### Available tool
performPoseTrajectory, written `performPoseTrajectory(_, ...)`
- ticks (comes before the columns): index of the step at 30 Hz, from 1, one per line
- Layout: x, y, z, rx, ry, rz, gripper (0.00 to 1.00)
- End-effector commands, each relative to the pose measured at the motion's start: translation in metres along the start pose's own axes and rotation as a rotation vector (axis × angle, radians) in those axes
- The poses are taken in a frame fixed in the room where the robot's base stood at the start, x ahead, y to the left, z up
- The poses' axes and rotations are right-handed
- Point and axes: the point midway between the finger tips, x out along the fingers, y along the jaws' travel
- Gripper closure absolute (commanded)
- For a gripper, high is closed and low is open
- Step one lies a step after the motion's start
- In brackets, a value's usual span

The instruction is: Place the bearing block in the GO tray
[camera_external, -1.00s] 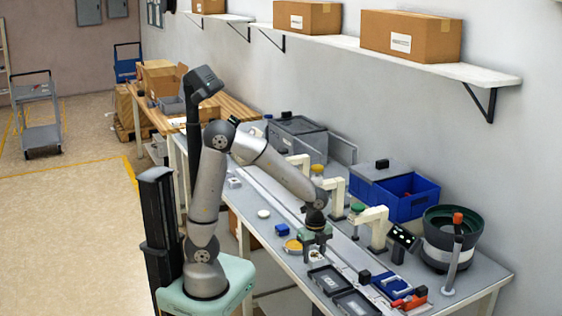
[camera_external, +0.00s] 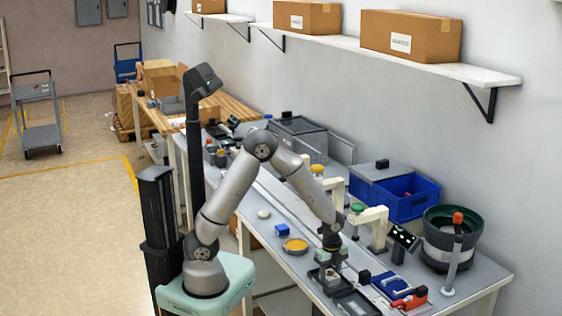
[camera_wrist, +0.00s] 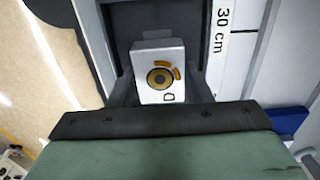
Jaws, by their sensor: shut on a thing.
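The bearing block (camera_wrist: 148,58) is a pale block with a round bronze-coloured bore, seen from above in the wrist view. My gripper (camera_wrist: 160,90) is shut on it, with a dark finger at each side. The block shows small and grey there (camera_external: 332,279). I cannot tell which tray is GO, or whether the block touches the tray.
A blue tray with a red item (camera_external: 409,302) is right of the dark trays. A bowl feeder (camera_external: 451,240) and a blue bin (camera_external: 412,202) stand behind. A yellow round dish (camera_external: 295,246) and a small blue block (camera_external: 282,230) are left. A "30 cm" scale (camera_wrist: 221,20) runs beside the tray.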

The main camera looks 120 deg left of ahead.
Motion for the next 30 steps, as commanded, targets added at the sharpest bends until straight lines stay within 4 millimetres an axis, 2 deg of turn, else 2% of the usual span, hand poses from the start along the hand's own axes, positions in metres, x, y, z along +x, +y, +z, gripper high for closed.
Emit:
performPoseTrajectory(5, 0.005, 0.0, 0.0, 0.0, 0.0, 0.0, 0.89)
performPoseTrajectory(6, 0.004, 0.0, 0.0, 0.0, 0.0, 0.0, 0.47)
performPoseTrajectory(14, 0.003, 0.0, 0.0, 0.0, 0.0, 0.0, 0.46)
performPoseTrajectory(19, -0.007, -0.001, 0.0, 0.0, 0.001, -0.002, 0.46)
performPoseTrajectory(23, -0.031, -0.001, 0.0, -0.001, 0.002, -0.006, 0.46)
performPoseTrajectory(30, -0.083, -0.001, 0.0, -0.001, 0.002, -0.006, 0.46)
